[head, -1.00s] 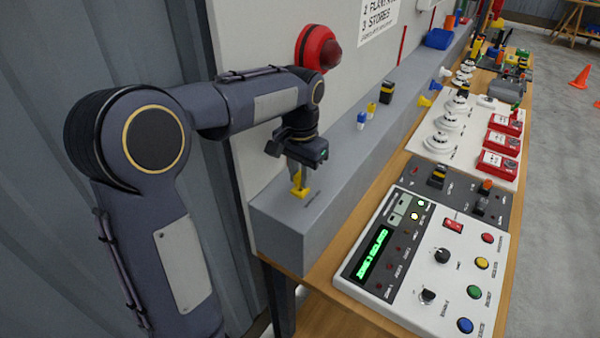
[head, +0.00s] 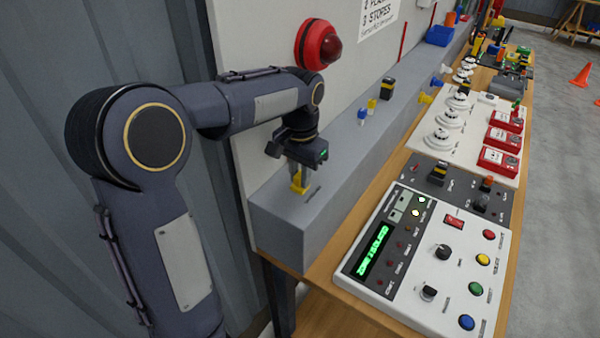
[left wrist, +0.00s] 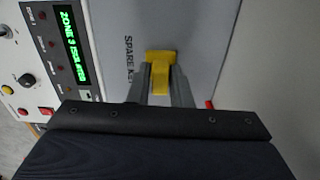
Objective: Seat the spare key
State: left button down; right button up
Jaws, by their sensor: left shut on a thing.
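My left gripper (head: 298,176) is shut on a small yellow key (head: 300,188) at the near end of the grey ledge (head: 335,200). The key also shows between the two fingers in the left wrist view (left wrist: 160,66). It is upright at the ledge top, beside dark lettering that reads "SPARE KE" in the wrist view. A short dark mark lies on the ledge just right of the key in the head view. The key's lower end is hidden, so I cannot tell whether it is in a slot. My right gripper is not in view.
A white control panel (head: 470,262) with a green display, knobs and coloured buttons lies on the wooden bench. A blue-white piece (head: 362,117), a yellow piece (head: 372,105) and a black-yellow block (head: 387,88) stand farther along the ledge. A red beacon (head: 318,45) sticks out from the wall.

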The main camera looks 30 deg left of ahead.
pick_arm(q)
jog(key=c, duration=0.9)
grip_release()
jog(key=shift+r+p, duration=2.3)
jog(key=shift+r, duration=0.2)
jog(key=shift+r+p, duration=0.55)
jog(key=shift+r, duration=0.45)
